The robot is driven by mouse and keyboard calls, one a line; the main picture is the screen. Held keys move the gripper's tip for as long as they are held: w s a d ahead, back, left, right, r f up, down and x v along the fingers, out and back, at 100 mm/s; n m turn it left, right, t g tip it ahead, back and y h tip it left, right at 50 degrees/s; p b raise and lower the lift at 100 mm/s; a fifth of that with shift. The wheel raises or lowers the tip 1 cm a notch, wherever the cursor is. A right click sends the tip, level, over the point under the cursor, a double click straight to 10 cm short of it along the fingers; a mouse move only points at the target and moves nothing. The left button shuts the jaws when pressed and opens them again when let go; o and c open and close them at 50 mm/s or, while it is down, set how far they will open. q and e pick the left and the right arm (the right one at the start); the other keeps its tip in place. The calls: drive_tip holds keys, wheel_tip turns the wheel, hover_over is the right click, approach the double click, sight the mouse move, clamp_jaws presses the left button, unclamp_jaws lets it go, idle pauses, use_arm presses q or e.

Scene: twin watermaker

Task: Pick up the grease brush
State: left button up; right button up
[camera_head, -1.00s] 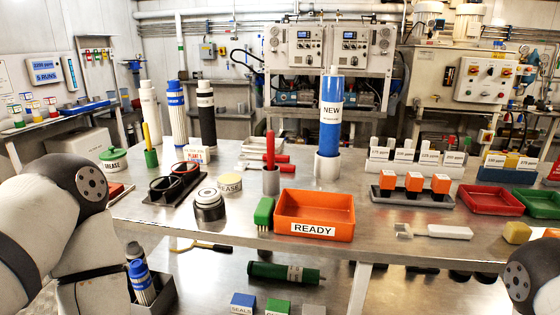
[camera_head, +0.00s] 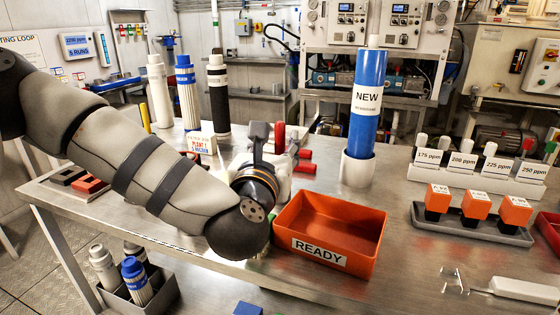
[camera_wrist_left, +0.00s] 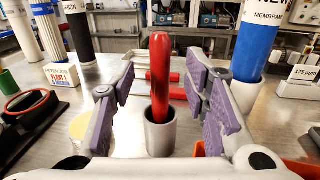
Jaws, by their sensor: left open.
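The grease brush appears to be the upright red handle (camera_wrist_left: 159,75) standing in a grey cup (camera_wrist_left: 160,136); its lower end is hidden inside the cup. In the head view the red handle (camera_head: 279,137) shows just behind my left gripper (camera_head: 269,136), and the cup is hidden. In the left wrist view my left gripper (camera_wrist_left: 161,88) is open, with purple-padded fingers to the left and right of the handle. Clear gaps show on both sides, and the cup stands between the fingers. How far the handle reaches between the pads is hard to tell. My right gripper is out of view.
An orange READY tray (camera_head: 325,262) lies right of my left gripper. A blue NEW membrane (camera_head: 367,105) stands in a white holder (camera_head: 357,168) behind it. Red-handled tools (camera_wrist_left: 178,94) lie behind the cup.

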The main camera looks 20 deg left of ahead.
sight(279, 137)
use_arm(q)
drive_tip(key=w, duration=0.4)
drive_tip(key=shift+w+a+r, duration=0.1)
drive_tip(key=shift+a+r, duration=0.15)
clamp_jaws()
